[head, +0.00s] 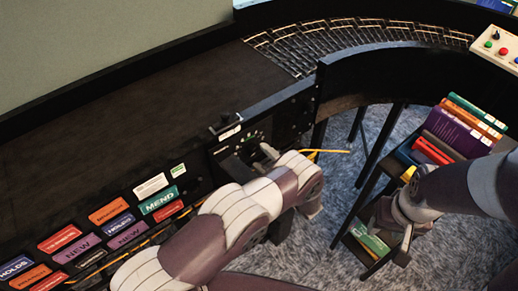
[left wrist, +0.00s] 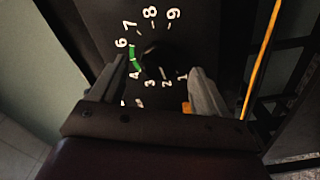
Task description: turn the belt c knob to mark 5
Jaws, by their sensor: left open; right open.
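The belt c dial panel (head: 222,152) is on the dark side wall of the belt in the head view. In the left wrist view, a black knob (left wrist: 158,57) sits inside a ring of white numerals, with a green mark (left wrist: 134,58) between 4 and 6. The numeral 5 is not readable there. My left gripper (head: 266,153) is at the panel; in the left wrist view its open fingers (left wrist: 160,88) straddle the lower dial, with a gap around the knob. The knob's pointer direction is hard to read. My right gripper (head: 392,226) is open and empty by the book cart.
A dark cart (head: 368,262) with several books (head: 455,130) stands at the right. Colored labels (head: 158,200) line the belt wall at lower left. A yellow cable (head: 325,151) runs beside the panel. A roller track (head: 350,38) curves behind.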

